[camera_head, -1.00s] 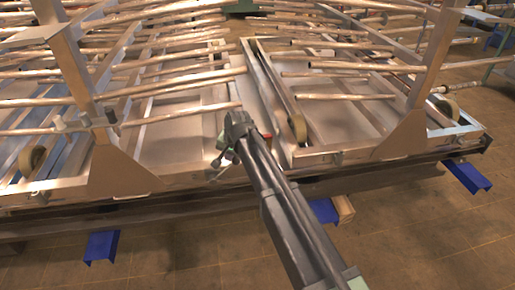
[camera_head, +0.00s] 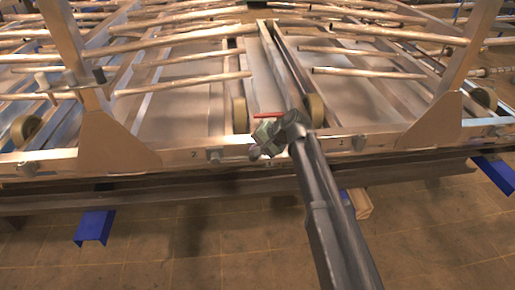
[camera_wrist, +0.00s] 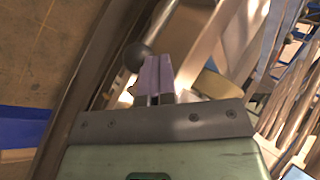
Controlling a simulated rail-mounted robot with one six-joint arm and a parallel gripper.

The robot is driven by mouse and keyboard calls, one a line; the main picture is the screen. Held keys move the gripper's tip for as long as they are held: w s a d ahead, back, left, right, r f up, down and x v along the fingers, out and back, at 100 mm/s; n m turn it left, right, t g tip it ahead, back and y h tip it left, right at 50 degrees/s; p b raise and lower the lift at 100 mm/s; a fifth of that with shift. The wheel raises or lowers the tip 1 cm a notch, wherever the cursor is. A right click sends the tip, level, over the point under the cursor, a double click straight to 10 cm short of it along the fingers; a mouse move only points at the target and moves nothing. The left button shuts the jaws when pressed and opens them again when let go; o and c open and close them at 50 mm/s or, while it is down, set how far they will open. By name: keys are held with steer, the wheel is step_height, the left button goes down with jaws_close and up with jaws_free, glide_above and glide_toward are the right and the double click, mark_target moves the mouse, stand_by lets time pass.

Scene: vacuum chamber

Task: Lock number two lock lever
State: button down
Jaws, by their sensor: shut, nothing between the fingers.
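My gripper (camera_head: 257,151) is at the front rail of the large metal frame (camera_head: 185,157), left of a "2" mark. Its fingers are shut and empty, and they also show in the wrist view (camera_wrist: 157,65). A dark round knob (camera_wrist: 137,57), which may belong to a lock lever, sits just left of the fingertips there; I cannot tell whether they touch. A small metal fitting (camera_head: 360,143) sits beside the "2" mark on the rail, right of my arm. Another fitting (camera_head: 215,156) sits on the rail left of my gripper. I cannot tell the lever's position.
A red bar (camera_head: 268,115) shows just behind my gripper. Tan rollers (camera_head: 240,114) stand inside the frame. Upright posts with broad feet (camera_head: 118,152) rise at left and right. Blue brackets (camera_head: 94,228) stick out below the rail.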

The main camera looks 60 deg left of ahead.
steer(key=shift+d+f, duration=0.2)
steer(key=shift+f, duration=0.05)
stand_by(0.3)
steer(key=r+p, duration=0.1)
steer(key=r, duration=0.1)
steer(key=r+p, duration=0.1)
steer(key=p, duration=0.1)
steer(key=r+p, duration=0.2)
steer(key=shift+w+a+r, duration=0.15)
steer(key=shift+a+r, duration=0.15)
steer(key=shift+r, duration=0.05)
steer(key=w+d+r+p, duration=0.4)
steer(key=d, duration=0.1)
steer(key=shift+w+d+p, duration=0.3)
steer(key=shift+w, duration=0.1)
